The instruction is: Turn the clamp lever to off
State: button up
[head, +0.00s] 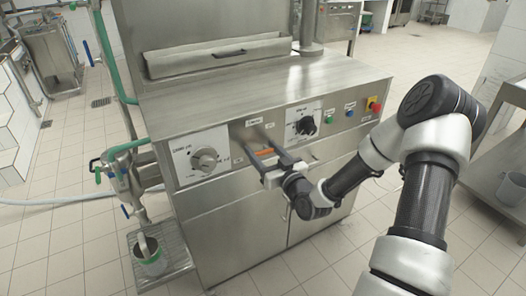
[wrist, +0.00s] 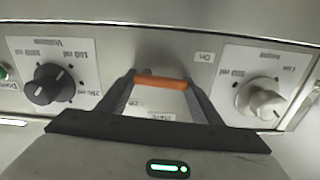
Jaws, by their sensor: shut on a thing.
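The clamp lever (wrist: 160,82) shows as an orange bar on the machine's front panel in the wrist view. It lies between my gripper's two fingertips and spans the gap between them. In the head view the orange lever (head: 264,153) is partly hidden by my fingers. My gripper (head: 258,139) is at the panel between the two dials, shut on the lever. A small "On" label (wrist: 205,57) sits beside the lever in the wrist view. The lever's mount is hard to make out.
A light grey dial (head: 205,159) is left of my gripper and a black dial (head: 306,125) is right of it. Buttons and a red knob (head: 375,107) are farther right. A metal pitcher (head: 150,256) stands on a low grate at lower left.

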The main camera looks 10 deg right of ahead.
aim_at(265, 138)
jog(key=m, duration=0.4)
jog(key=shift+d+r+p, duration=0.25)
jog(key=shift+r+p, duration=0.05)
jog(key=shift+r, duration=0.05)
jog(key=m, duration=0.3)
jog(key=m+p, duration=0.1)
jog(key=shift+w+d+r+m, duration=0.15)
jog(key=shift+d+r+m, duration=0.1)
jog(key=shift+d+m, duration=0.1)
jog(key=m, duration=0.2)
jog(key=m+p, duration=0.1)
jog(key=m, duration=0.1)
jog(key=shift+w+d+r+m, duration=0.15)
jog(key=shift+d+m, duration=0.1)
jog(key=shift+d, duration=0.15)
jog(key=shift+w+d+m, duration=0.1)
jog(key=shift+d+m, duration=0.1)
jog(key=shift+m, duration=0.8)
jog(key=shift+d+m, duration=0.15)
jog(key=shift+m, duration=0.85)
jog(key=shift+f, duration=0.2)
jog(key=o, duration=1.1)
jog(key=shift+c, duration=0.2)
jog(key=shift+r, duration=0.1)
